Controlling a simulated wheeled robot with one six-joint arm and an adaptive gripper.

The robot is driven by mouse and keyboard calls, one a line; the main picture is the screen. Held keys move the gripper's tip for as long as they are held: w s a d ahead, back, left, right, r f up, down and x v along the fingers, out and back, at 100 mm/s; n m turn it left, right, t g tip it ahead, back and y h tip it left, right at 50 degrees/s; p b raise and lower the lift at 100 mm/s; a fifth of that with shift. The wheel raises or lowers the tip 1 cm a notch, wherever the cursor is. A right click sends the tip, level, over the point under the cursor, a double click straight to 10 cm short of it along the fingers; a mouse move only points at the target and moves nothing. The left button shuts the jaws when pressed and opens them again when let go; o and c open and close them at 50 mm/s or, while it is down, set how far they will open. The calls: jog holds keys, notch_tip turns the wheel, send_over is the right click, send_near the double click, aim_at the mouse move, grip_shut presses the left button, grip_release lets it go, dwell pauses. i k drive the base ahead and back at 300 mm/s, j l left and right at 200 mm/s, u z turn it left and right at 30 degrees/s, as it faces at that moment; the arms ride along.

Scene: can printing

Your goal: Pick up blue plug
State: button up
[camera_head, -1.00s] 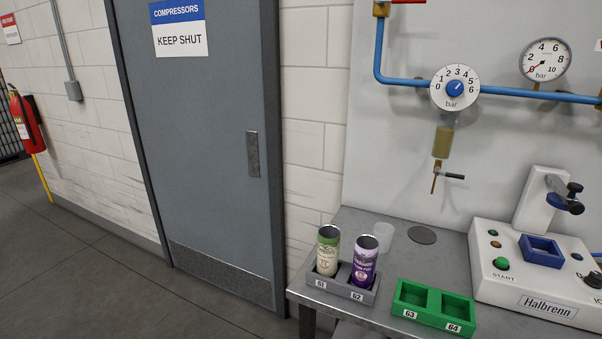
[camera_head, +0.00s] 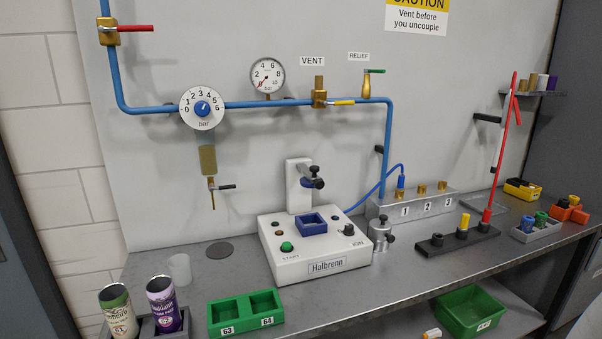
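A blue plug-like fitting (camera_head: 401,181) stands upright above the outlet marked 1 on the grey manifold block, and a thin blue hose runs from it towards the white Halbrenn machine. A second small blue piece (camera_head: 527,223) stands in a grey tray at the right of the bench, beside a green one (camera_head: 541,217). I cannot tell from the picture which of the two is the task's plug. My gripper is not in view.
The bench (camera_head: 340,306) carries the Halbrenn machine (camera_head: 318,264), green tray 63/64 (camera_head: 246,314), two cans at left, and a black rack (camera_head: 458,246) with yellow and red pieces. A green bin (camera_head: 470,312) sits below.

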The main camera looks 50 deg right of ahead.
aim_at(401, 179)
jog(key=z, duration=1.65)
jog(key=k+l+z, duration=0.1)
jog(key=z, duration=0.15)
jog(key=k+l+z, duration=0.1)
jog(key=z, duration=0.2)
